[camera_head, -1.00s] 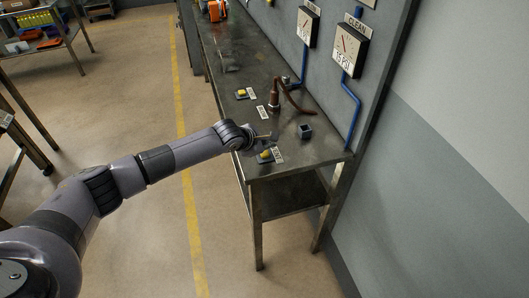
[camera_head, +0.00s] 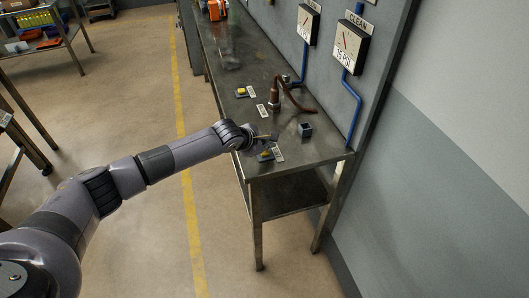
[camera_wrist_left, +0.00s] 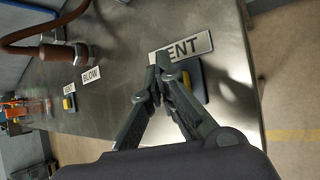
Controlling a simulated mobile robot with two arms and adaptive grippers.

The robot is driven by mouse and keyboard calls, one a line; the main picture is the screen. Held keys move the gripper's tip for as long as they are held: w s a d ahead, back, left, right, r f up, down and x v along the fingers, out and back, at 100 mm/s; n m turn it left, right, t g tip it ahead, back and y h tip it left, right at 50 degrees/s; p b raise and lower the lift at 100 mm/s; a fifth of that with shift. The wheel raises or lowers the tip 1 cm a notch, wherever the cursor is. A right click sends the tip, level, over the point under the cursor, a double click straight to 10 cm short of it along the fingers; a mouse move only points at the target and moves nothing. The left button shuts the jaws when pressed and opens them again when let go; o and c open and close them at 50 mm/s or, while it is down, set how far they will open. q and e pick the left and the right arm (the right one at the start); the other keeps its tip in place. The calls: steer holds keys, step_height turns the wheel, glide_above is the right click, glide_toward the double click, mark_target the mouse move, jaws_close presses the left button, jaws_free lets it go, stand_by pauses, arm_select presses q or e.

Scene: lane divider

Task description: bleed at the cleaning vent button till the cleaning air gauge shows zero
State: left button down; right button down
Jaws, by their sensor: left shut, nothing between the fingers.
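The vent button (camera_head: 265,155) is a small yellow button on a dark base at the near end of the bench, beside its white label (camera_head: 279,154). In the left wrist view the label (camera_wrist_left: 185,47) ends in "ENT", and the dark base (camera_wrist_left: 197,80) lies partly behind my fingers. The cleaning air gauge (camera_head: 348,42), marked CLEAN, hangs on the wall. Its readout looks like 15 PSI, though small.
A second yellow button (camera_head: 241,91) and a blow label (camera_wrist_left: 91,75) lie farther along the bench (camera_head: 235,63). A brown hose with a nozzle (camera_head: 275,97) and a small dark open box (camera_head: 305,130) stand near my gripper. Another gauge (camera_head: 308,25) hangs left of the cleaning one.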

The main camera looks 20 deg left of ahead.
arm_select(q)
steer(key=shift+f+b, duration=0.55)
steer(key=shift+b, duration=0.1)
stand_by(0.8)
stand_by(2.8)
steer(key=shift+r+p, duration=0.45)
steer(key=shift+r, duration=0.55)
steer(key=shift+r+p, duration=1.1)
steer(key=shift+r, duration=1.45)
steer(key=shift+f, duration=0.1)
